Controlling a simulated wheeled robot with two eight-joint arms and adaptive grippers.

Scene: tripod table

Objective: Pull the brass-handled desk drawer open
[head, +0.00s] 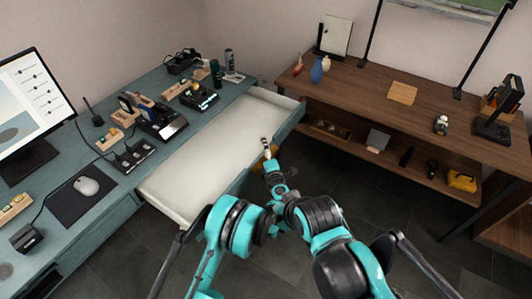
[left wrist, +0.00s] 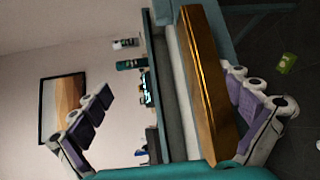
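The desk drawer (head: 213,158) stands pulled far out from the teal desk, its white interior showing and empty. Its brass handle (head: 258,161) is on the drawer front, mostly hidden by my left gripper (head: 267,147). In the left wrist view the brass handle (left wrist: 205,80) is a long bar lying between the spread fingers of my left gripper (left wrist: 170,105). The handle is close beside the right-hand finger; I cannot tell whether they touch. The other finger is well apart from it, on the drawer side. My right gripper is not in view.
The desk (head: 112,195) carries a monitor (head: 30,110), a mouse (head: 87,186) and several small devices. Dark floor lies in front of the drawer.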

